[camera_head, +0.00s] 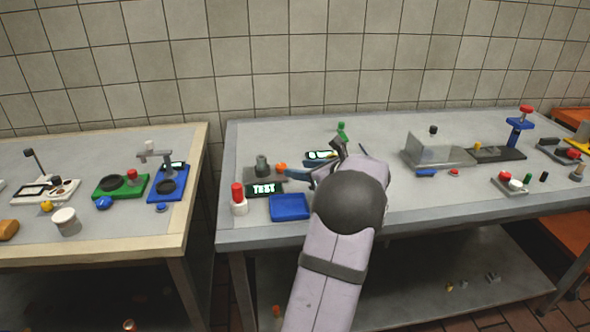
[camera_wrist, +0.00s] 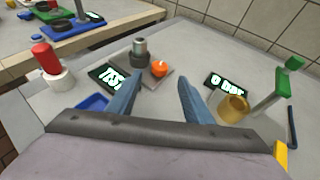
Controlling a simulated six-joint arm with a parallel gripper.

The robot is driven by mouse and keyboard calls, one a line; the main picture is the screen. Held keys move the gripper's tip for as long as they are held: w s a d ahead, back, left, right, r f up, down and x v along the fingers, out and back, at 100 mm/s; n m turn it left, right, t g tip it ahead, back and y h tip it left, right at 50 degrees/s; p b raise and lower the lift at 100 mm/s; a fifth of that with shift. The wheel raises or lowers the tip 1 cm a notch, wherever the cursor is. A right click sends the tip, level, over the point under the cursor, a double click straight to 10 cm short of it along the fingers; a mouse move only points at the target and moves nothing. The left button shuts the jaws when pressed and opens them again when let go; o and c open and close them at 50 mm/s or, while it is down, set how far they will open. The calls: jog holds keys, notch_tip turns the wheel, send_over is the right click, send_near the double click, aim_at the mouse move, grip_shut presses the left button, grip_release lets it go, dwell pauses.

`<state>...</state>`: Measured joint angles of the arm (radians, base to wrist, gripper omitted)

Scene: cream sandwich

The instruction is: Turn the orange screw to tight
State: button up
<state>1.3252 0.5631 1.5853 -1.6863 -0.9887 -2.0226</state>
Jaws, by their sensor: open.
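The orange screw (camera_head: 281,167) is a small round knob on a grey plate at the left part of the middle table. In the wrist view the orange screw (camera_wrist: 160,68) sits beyond my fingertips, next to a dark grey cylinder (camera_wrist: 139,50) on the same plate. My gripper (camera_wrist: 158,85) has its two blue fingers spread apart with nothing between them. In the head view my arm hides most of the gripper; a blue finger (camera_head: 298,174) shows just right of the screw. I cannot tell whether any finger touches it.
A "TEST" display (camera_head: 264,189), a red-topped white cylinder (camera_head: 239,203) and a blue tray (camera_head: 290,207) stand near the screw. In the wrist view, a "0 bar" display (camera_wrist: 226,86), a brass cup (camera_wrist: 233,109) and a green-handled stand (camera_wrist: 270,99) are on the right.

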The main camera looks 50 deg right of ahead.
aim_at(283, 166)
jog(key=shift+s+a+r, duration=0.1)
jog(key=shift+s+r, duration=0.05)
jog(key=shift+s, duration=0.25)
jog(key=shift+r, duration=0.1)
jog(key=d+y+p, duration=0.1)
jog(key=w+d+r+n+p, duration=0.1)
jog(key=p, duration=0.1)
jog(key=shift+w+d+r+n+y, duration=0.2)
jog(key=shift+d+n+y, duration=0.1)
jog(key=shift+d+y, duration=0.1)
jog(key=shift+w+d+n+y+p, duration=0.1)
jog(key=shift+d+n+y+p, duration=0.25)
jog(key=shift+p, duration=0.35)
jog(key=shift+d+f+n+y+p, duration=0.15)
jog(key=shift+f+n+y+p, duration=0.2)
jog(key=shift+n+y+p, duration=0.4)
jog(key=shift+s+f+n+y+p, duration=0.3)
jog(key=shift+f+y+p, duration=0.3)
jog(key=shift+p, duration=0.2)
jog(key=shift+w+f, duration=0.1)
jog(key=shift+p+x, duration=1.1)
jog(key=shift+x, duration=2.5)
